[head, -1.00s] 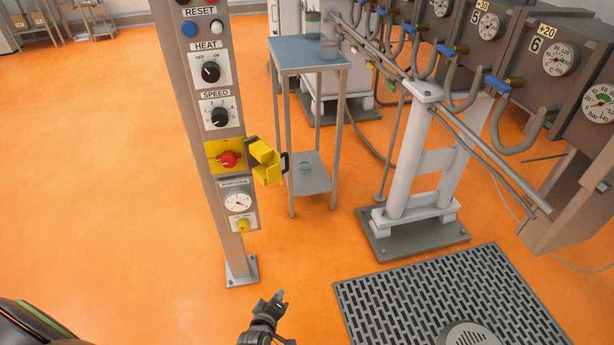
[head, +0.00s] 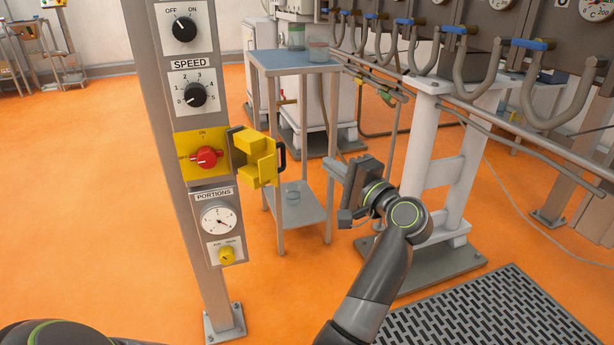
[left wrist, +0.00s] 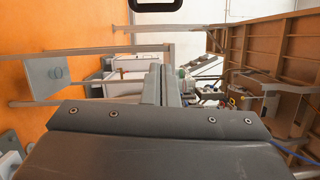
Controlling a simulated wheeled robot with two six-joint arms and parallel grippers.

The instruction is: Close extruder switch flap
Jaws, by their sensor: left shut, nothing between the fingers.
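The extruder switch is a red knob (head: 207,157) on a yellow plate marked ON, on the grey control post. Its yellow flap (head: 262,163) stands open, swung out to the right of the plate, with a black handle (head: 282,158) on its right side. My left gripper (head: 338,170) is to the right of the flap, apart from it, shut and empty. The shut fingers (left wrist: 172,85) also show in the left wrist view. A black loop (left wrist: 155,4), which looks like the handle, is cut off at its top edge. My right gripper is not in view.
A blue-topped side table (head: 292,60) with jars stands behind the flap. A white pipe stand (head: 425,150) with hoses is beyond my left arm. A floor grate (head: 470,315) lies at lower right.

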